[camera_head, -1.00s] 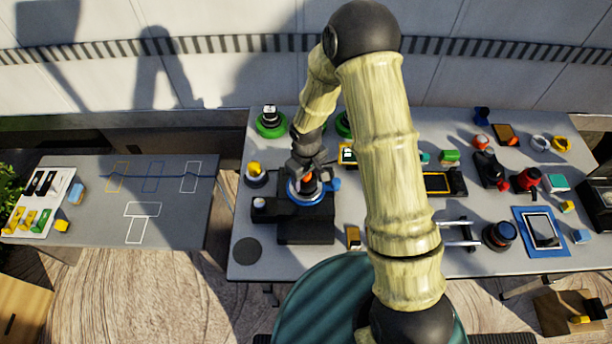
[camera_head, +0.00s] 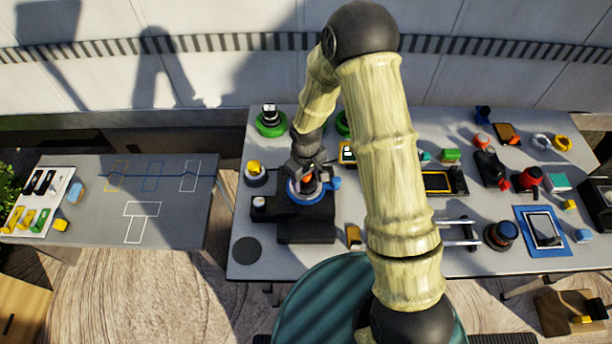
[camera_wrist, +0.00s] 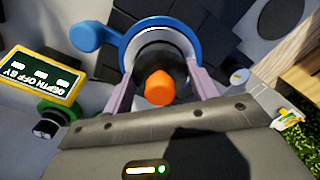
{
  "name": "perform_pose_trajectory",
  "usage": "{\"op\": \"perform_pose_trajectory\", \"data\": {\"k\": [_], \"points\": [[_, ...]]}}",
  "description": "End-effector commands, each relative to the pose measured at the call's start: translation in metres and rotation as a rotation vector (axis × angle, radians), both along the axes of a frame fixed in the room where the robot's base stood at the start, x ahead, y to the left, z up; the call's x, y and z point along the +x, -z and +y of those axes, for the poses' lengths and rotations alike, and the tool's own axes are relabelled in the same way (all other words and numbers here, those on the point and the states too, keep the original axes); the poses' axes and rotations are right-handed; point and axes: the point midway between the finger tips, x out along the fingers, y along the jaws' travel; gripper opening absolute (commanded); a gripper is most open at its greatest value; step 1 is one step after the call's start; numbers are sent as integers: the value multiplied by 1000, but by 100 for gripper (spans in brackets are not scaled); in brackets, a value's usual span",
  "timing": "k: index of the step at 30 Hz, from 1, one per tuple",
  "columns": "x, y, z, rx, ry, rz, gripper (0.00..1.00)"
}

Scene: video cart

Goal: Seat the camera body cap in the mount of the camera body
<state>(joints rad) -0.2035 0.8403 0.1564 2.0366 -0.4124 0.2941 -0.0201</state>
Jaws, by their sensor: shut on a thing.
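The black camera body (camera_head: 305,228) stands on the left half of the grey table. Its mount shows as a blue ring (camera_head: 291,194) with a blue side knob; the ring also shows in the wrist view (camera_wrist: 185,35). My gripper (camera_head: 306,180) is over the mount. In the wrist view its two pale fingers (camera_wrist: 157,88) are shut on a dark round cap (camera_wrist: 160,62) with an orange knob (camera_wrist: 160,88). The cap appears within the outline of the blue ring. I cannot tell whether it touches the mount or how deep it sits.
A yellow-topped round piece (camera_head: 254,172) stands left of the camera, and a green-based one (camera_head: 271,122) behind it. A dark disc (camera_head: 246,250) lies at front left. A sign (camera_wrist: 40,77) stands nearby. The right side is crowded with small gear.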

Motion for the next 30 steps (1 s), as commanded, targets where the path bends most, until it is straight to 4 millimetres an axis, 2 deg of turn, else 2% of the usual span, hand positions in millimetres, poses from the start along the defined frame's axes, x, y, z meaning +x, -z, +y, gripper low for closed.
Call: {"op": "perform_pose_trajectory", "data": {"k": [17,18,21,30], "points": [[0,13,0,0,0,0,35],[0,12,0,1,0,-1,62],[0,12,0,0,0,0,82],[0,11,0,0,0,0,84]]}}
